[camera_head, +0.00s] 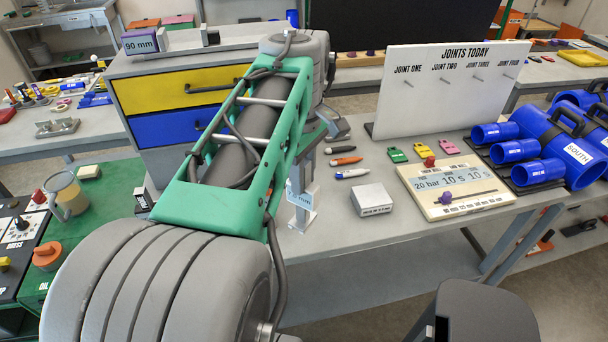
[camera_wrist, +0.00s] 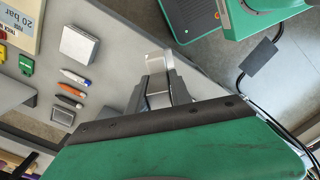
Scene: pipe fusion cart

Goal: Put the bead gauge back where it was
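My gripper (camera_head: 303,195) hangs at the front edge of the grey table, below my green arm. In the wrist view my gripper (camera_wrist: 158,85) has its fingers around a small pale metal piece (camera_wrist: 156,60), apparently the bead gauge, whose end shows beyond the fingertips. In the head view a pale blue label with partly legible lettering (camera_head: 300,195) shows at the gripper. Much of the held piece is hidden by the fingers. The piece seems off the table surface, over or just past its edge; its exact height is unclear.
A silver box (camera_head: 371,200) and several markers (camera_head: 346,161) lie right of my gripper. Beyond are coloured clips (camera_head: 397,155), a cream timing board (camera_head: 455,188), a JOINTS TODAY panel (camera_head: 440,85) and blue pipes (camera_head: 540,172). A drawer cabinet (camera_head: 185,90) stands left. Bare table surrounds the box.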

